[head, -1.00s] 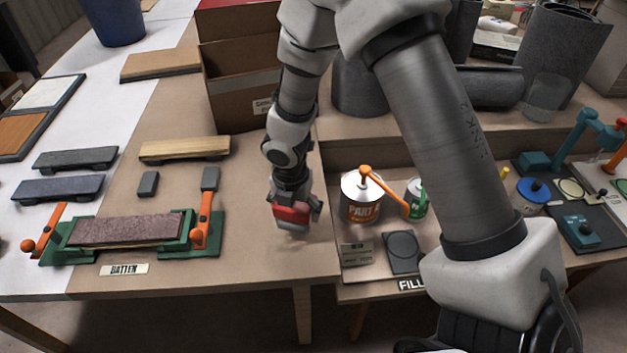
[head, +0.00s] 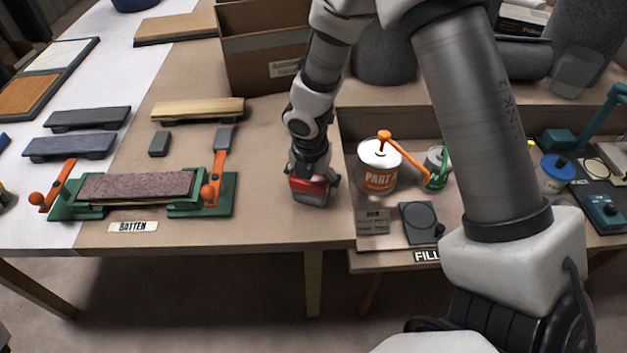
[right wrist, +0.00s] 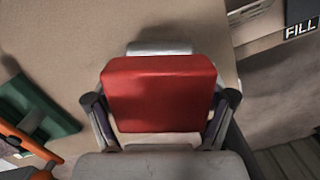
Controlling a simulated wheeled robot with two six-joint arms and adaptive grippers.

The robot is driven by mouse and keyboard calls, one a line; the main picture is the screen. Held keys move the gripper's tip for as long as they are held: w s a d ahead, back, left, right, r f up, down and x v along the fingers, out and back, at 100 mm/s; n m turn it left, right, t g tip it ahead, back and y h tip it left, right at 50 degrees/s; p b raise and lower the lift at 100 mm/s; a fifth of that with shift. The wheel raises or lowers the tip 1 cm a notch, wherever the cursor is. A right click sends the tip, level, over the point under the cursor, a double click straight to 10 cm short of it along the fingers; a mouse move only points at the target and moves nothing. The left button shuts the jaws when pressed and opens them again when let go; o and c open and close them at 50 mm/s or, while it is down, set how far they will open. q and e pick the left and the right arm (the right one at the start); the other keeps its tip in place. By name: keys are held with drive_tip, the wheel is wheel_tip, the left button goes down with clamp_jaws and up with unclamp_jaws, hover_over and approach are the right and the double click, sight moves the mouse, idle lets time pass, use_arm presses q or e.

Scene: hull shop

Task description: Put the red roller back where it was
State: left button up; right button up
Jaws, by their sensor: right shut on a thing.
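The red roller (head: 311,189) is a red block-like body with a pale grey part below it. My right gripper (head: 312,178) is shut on it, over the bare brown table right of the green clamp fixture. In the right wrist view the red roller (right wrist: 160,92) sits between the two fingers of my right gripper (right wrist: 160,112), with a grey edge showing beyond it. I cannot tell whether the roller touches the table. My left gripper is not in view.
The green fixture (head: 226,194) with orange clamps holds a batten at left. Sanding blocks (head: 85,118) lie behind it. A PART A can (head: 378,170) and a dark round-topped plate (head: 421,222) stand at right. A cardboard box (head: 262,62) is behind. Table between is clear.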

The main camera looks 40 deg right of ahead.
drive_tip(key=shift+s+f, duration=0.1)
drive_tip(key=shift+f, duration=0.25)
drive_tip(key=o, duration=1.4)
drive_tip(key=shift+o, duration=1.2)
drive_tip(key=shift+f, duration=0.1)
drive_tip(key=shift+w+f, duration=0.1)
drive_tip(key=shift+w, duration=0.1)
drive_tip(key=r+p, duration=0.1)
drive_tip(key=r, duration=0.3)
drive_tip(key=r+p, duration=0.2)
drive_tip(key=r, duration=0.2)
drive_tip(key=s+a+r+p, duration=0.1)
drive_tip(key=r+p, duration=0.1)
drive_tip(key=r, duration=0.3)
drive_tip(key=shift+r, duration=0.25)
